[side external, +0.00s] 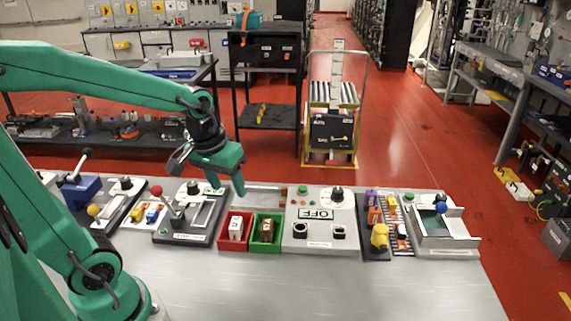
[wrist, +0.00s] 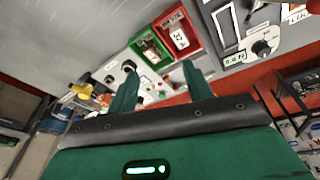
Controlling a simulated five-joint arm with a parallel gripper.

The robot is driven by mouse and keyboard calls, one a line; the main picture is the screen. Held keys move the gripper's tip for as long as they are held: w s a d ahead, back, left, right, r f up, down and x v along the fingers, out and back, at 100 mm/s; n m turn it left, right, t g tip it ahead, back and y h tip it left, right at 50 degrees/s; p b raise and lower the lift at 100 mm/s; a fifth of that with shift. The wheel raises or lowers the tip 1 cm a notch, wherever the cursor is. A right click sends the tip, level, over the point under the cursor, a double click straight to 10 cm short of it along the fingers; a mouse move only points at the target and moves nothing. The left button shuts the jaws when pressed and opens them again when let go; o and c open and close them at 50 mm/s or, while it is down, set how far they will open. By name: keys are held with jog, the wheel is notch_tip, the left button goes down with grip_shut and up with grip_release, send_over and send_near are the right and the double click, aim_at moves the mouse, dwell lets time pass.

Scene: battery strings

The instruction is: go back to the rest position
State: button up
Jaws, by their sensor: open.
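My green gripper (side external: 227,186) hangs above the back edge of the workbench (side external: 330,285), over the area behind a red bin and a green bin. Its two fingers are apart with nothing between them. In the wrist view my gripper (wrist: 160,72) also shows spread, empty fingers. The red bin (side external: 223,243) holds a white block (side external: 236,227), and the green bin (side external: 278,246) beside it holds a brown block (side external: 267,230). Both bins also show beyond my fingers in the wrist view, the red bin (wrist: 191,47) right of the green bin (wrist: 164,54).
A grey panel marked OFF (side external: 316,240) stands right of the bins. Dark panels with levers and knobs stand to their left, including one with a red-knobbed lever (side external: 156,191). A grey tray-like fixture (side external: 450,242) sits at the right end. The bench front is clear.

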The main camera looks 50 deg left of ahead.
jog(key=s+d+r+m+t, duration=0.2)
jog(key=s+d+r+m, duration=0.2)
jog(key=s+r, duration=0.1)
jog(key=shift+s+r+m+t, duration=0.3)
jog(key=shift+s+r+t, duration=0.1)
jog(key=shift+s, duration=0.45)
